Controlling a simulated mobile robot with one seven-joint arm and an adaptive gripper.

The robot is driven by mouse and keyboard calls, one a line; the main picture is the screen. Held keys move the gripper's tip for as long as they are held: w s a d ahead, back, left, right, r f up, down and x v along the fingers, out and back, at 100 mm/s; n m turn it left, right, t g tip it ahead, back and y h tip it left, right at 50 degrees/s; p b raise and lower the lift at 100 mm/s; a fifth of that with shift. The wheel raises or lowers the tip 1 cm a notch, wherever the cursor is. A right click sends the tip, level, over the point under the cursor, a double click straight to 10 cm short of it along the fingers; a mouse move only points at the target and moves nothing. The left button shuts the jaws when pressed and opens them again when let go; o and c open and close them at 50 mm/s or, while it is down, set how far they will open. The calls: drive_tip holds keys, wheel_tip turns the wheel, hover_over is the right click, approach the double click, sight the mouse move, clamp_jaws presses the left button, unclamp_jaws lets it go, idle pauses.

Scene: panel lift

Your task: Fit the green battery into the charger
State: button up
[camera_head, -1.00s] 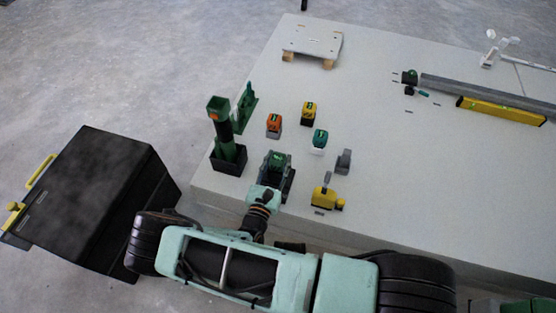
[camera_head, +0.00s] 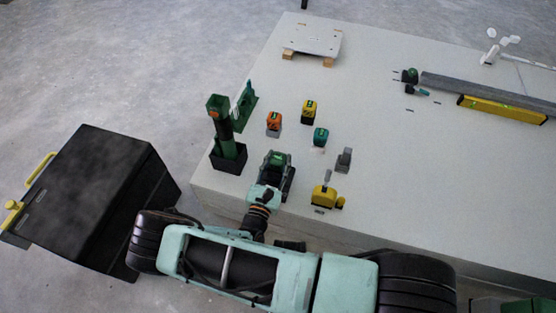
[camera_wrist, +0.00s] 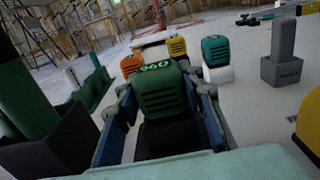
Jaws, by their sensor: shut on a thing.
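The green battery (camera_wrist: 163,100) has a ribbed face and light markings on top. It sits between the two fingers of my gripper (camera_wrist: 165,92), which are shut on its sides. In the head view the green battery (camera_head: 277,160) shows in my gripper (camera_head: 275,170) near the table's front left edge. A dark part lies below the green body; I cannot tell whether it is the battery's lower part or something under it. A low green stand with an upright back (camera_head: 247,100) is at the left table edge; I cannot tell surely whether it is the charger.
A green tool in a black holder (camera_head: 228,163) stands close left of my gripper. Orange (camera_head: 274,120), yellow (camera_head: 309,109) and teal (camera_head: 320,136) batteries stand beyond it. A grey block (camera_head: 344,160) and yellow tool (camera_head: 324,197) are to the right. The table's middle is clear.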

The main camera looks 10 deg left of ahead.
drive_tip(key=o, duration=1.4)
wheel_tip(320, 180, up, 10)
drive_tip(key=shift+r, duration=0.1)
